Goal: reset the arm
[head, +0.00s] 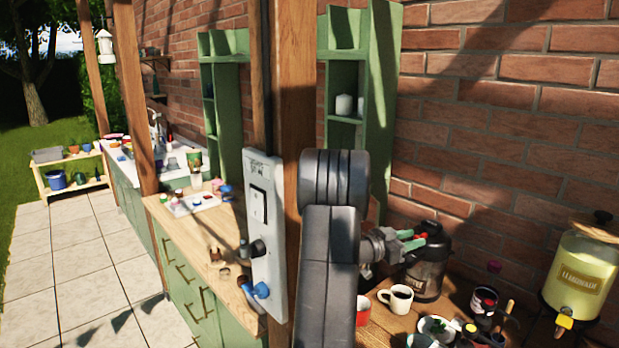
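My arm rises in front of the wooden post in the head view. My gripper (414,239) points right, in front of the upper part of a dark coffee dispenser (428,268). Its two green-tipped fingers stand apart, so it looks open. A small red patch shows by the fingertips; I cannot tell whether it lies between them or belongs to the dispenser behind. I see nothing clearly held.
A wooden post with a grey switch panel (264,240) stands just left of my arm. Below the gripper are a coffee mug (397,300), a red cup (362,311) and a plate. A lemonade dispenser (581,277) stands right. A green shelf (380,100) stands behind.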

